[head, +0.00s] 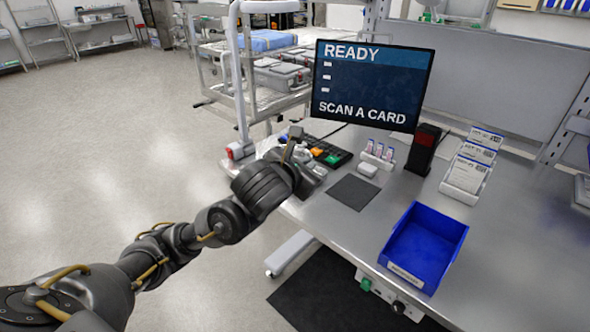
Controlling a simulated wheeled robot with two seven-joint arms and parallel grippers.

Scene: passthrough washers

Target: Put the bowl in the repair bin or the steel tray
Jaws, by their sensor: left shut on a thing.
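My left gripper (303,165) is at the left edge of the steel bench, in front of a dark keypad. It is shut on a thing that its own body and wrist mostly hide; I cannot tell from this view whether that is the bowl. No bowl shows clearly anywhere. A blue open bin (421,243) with a white label on its front stands empty on the bench, right of the gripper and apart from it. The label is too small to read. I cannot make out a steel tray. My right gripper is not in view.
The screen (372,84) reads "READY" and "SCAN A CARD". A keypad with coloured keys (326,153), a dark mat (353,192), a black reader (424,150) and a card rack (467,175) stand on the bench (520,250). Bare bench lies right of the bin.

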